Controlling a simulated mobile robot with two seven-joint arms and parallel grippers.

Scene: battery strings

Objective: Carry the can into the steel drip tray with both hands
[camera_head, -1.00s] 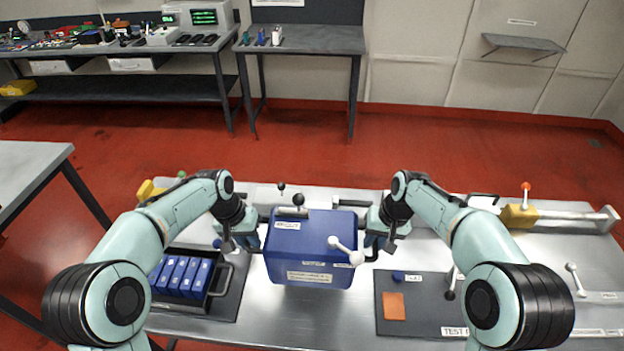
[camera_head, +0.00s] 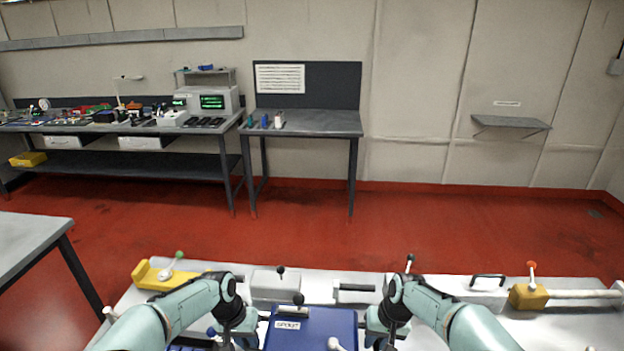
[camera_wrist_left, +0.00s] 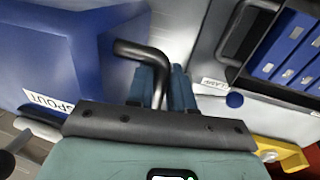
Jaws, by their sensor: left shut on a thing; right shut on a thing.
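The can is a blue box with a lid and a SPOUT label (camera_head: 310,335). It stands at the bottom of the head view with its lower part cut off. Its blue side also shows in the left wrist view (camera_wrist_left: 50,60). My left gripper (camera_head: 245,335) is at the can's left side. In the left wrist view its fingers (camera_wrist_left: 165,88) are shut on a black bent handle bar (camera_wrist_left: 140,48) beside the can. My right gripper (camera_head: 376,335) is shut at the can's right side; its grip is mostly hidden. I cannot pick out the drip tray.
A black-handled holder with blue blocks (camera_wrist_left: 290,45) is close beside the left gripper. Yellow clamps with levers stand at the back left (camera_head: 150,275) and right (camera_head: 528,296) of the bench. A low grey block (camera_head: 276,286) is behind the can.

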